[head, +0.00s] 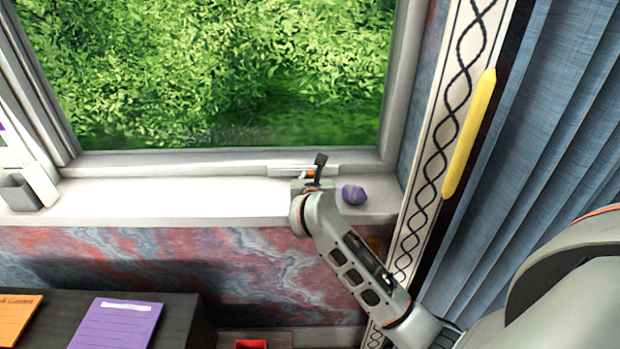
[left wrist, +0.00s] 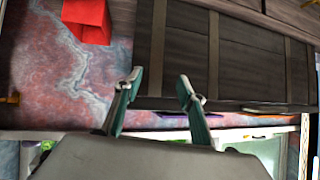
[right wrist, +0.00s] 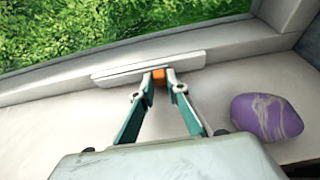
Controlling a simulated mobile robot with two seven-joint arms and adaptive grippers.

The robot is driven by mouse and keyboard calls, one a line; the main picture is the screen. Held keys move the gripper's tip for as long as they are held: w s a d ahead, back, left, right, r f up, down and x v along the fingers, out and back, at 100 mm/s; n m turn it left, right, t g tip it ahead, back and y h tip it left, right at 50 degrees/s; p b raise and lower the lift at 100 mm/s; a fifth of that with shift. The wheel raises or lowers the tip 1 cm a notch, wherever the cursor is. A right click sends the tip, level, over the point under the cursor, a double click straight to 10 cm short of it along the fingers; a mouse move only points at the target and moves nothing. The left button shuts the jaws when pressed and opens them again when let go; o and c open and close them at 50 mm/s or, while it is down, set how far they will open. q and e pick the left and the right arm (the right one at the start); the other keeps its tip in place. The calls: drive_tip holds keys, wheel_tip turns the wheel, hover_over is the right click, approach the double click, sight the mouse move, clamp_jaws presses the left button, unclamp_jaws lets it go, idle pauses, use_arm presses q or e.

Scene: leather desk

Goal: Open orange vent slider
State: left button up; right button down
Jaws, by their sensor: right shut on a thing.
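The orange vent slider (right wrist: 159,77) sits on a pale vent strip (right wrist: 120,76) along the bottom of the window frame. The fingertips hide part of the slider. My left gripper (left wrist: 159,80) shows only in the left wrist view, open and empty, its fingertips apart.
A purple stone (head: 354,194) lies on the windowsill (head: 180,200) just right of my right gripper. A grey cup (head: 18,192) stands at the far left of the sill. A dark desk (head: 60,300) with purple and orange sheets is below. Blue curtains (head: 560,110) hang at right.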

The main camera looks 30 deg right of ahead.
drive_tip(key=shift+s+d, duration=0.3)
drive_tip(key=shift+d, duration=0.35)
drive_tip(key=shift+s+d, duration=0.3)
drive_tip(key=shift+d, duration=0.3)
drive_tip(key=c, duration=2)
unclamp_jaws()
drive_tip(key=shift+o, duration=0.2)
drive_tip(key=shift+a, duration=0.1)
drive_tip(key=v, duration=1.2)
drive_tip(key=shift+r, duration=0.1)
drive_tip(key=shift+c, duration=0.4)
